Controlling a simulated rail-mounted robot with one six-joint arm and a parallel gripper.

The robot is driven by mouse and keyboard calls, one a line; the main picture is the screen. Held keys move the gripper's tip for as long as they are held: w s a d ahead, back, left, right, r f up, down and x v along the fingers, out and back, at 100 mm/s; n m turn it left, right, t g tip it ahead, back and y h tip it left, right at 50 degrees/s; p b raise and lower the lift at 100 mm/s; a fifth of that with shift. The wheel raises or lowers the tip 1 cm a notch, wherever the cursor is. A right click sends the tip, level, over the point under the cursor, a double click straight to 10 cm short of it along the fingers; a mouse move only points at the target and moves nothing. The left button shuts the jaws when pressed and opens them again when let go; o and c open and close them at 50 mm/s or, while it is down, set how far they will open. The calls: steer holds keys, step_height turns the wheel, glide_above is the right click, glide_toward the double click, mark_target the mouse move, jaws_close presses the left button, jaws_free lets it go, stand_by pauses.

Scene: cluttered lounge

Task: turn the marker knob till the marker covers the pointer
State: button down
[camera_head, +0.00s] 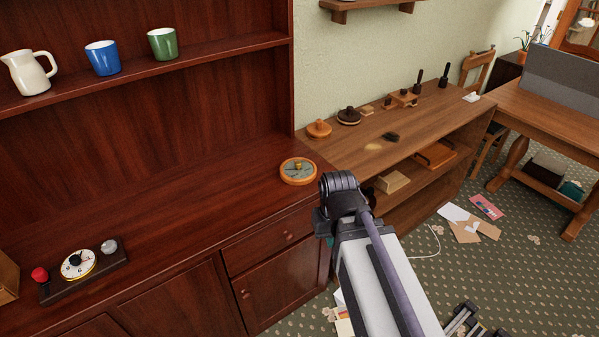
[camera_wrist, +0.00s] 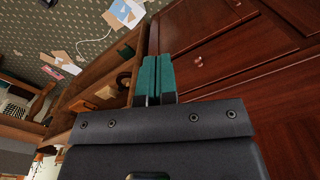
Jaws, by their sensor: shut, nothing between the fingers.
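A round instrument (camera_head: 298,171) with an orange-brown wooden rim lies face up on the dark red-brown cabinet top, near its right end. A small brass knob (camera_head: 298,166) stands at the middle of its pale face. The marker and pointer are too small to tell apart. My gripper (camera_wrist: 157,78) shows in the wrist view with its two teal fingers together and empty. Behind the fingers are cabinet fronts and open shelving; the instrument is not in the wrist view. In the head view my arm stands in front of the cabinet's right end, and I cannot make out the fingertips there.
A dark base with a white dial (camera_head: 78,263), a red knob and a grey knob stands at the cabinet's left. A jug (camera_head: 28,73) and two cups stand on the shelf above. A lower sideboard (camera_head: 340,152) with wooden pieces adjoins at right. Papers lie on the carpet.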

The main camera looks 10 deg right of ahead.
mark_target(298, 163)
stand_by(0.4)
